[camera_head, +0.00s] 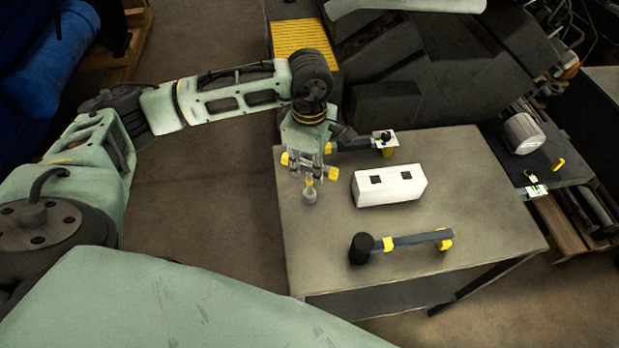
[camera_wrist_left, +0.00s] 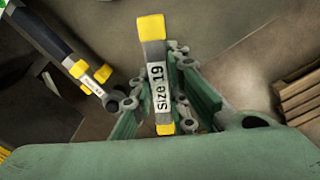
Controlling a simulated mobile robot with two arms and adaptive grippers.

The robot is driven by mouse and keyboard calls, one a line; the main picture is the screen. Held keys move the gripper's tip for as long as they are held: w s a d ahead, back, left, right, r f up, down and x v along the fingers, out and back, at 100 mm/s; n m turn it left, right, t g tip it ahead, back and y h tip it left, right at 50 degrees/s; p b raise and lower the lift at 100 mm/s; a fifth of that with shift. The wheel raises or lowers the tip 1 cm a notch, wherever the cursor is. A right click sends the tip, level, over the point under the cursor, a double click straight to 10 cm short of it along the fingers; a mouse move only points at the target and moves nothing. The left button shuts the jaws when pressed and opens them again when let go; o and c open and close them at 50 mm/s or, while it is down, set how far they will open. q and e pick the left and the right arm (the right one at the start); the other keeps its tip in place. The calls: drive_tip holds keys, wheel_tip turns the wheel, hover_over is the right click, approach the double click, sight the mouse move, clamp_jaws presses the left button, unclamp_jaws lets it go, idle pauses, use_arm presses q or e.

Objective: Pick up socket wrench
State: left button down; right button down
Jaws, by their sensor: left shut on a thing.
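My left gripper (camera_head: 311,163) points down over the left part of the grey table and is shut on the socket wrench. The wrench (camera_head: 309,184) has a handle with yellow ends showing on both sides of the fingers, and a yellow and grey stem with a grey socket hanging below. I cannot tell whether the socket touches the tabletop. In the left wrist view the wrench (camera_wrist_left: 158,75) lies between the fingers, with a white "Size 19" label and yellow ends. The fingers hide part of it. My right gripper is not in view.
The table (camera_head: 470,190) bears a white block (camera_head: 388,186) with two dark square openings. A black-headed tool (camera_head: 418,239) with yellow parts lies in front. Another dark-handled tool (camera_head: 350,143) lies behind, close to my gripper. The table's right part is clear.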

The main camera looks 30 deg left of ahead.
use_arm(q)
drive_tip(key=shift+r, duration=0.2)
drive_tip(key=shift+r+b, duration=0.25)
drive_tip(key=shift+b, duration=0.1)
drive_tip(key=r, duration=0.1)
drive_tip(key=d+r+b, duration=0.1)
drive_tip(key=r+b, duration=0.1)
drive_tip(key=shift+w+d+r, duration=0.15)
drive_tip(key=shift+w+r, duration=0.15)
drive_tip(key=shift+w, duration=0.05)
drive_tip(key=w+d+r+b, duration=0.3)
drive_tip(key=w+d+r, duration=0.2)
drive_tip(key=d, duration=0.4)
drive_tip(key=shift+r, duration=0.8)
drive_tip(key=c, duration=2.3)
unclamp_jaws()
clamp_jaws()
drive_tip(key=shift+a, duration=0.1)
